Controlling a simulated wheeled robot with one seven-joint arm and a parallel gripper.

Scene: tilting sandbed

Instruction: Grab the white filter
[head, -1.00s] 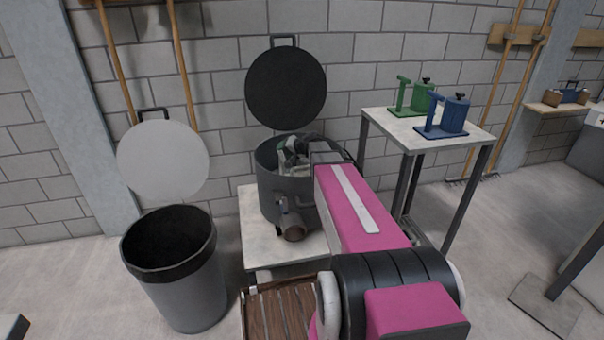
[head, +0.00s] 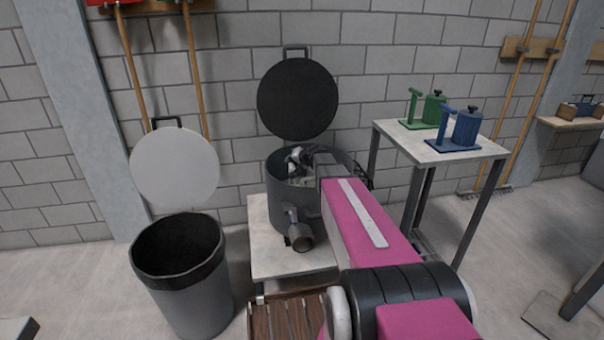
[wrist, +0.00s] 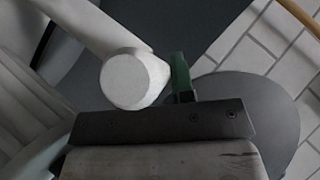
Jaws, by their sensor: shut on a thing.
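My gripper (head: 300,163) is down inside the open mouth of the dark grey drum (head: 287,195), shown in the head view. Pale and dark parts crowd together there, and the jaws are hard to make out. In the wrist view, a pale white cylinder (wrist: 127,80) with a round, flat end lies just beyond a dark bar of my gripper. I take it for the white filter. A green piece (wrist: 180,76) stands right beside it. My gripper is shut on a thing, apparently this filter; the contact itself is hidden.
The drum's round black lid (head: 298,98) stands open behind it. A grey bin (head: 192,300) with a raised pale lid (head: 175,170) is at the left. A side table (head: 400,137) at the right bears a green pump (head: 424,108) and a blue pump (head: 459,128).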

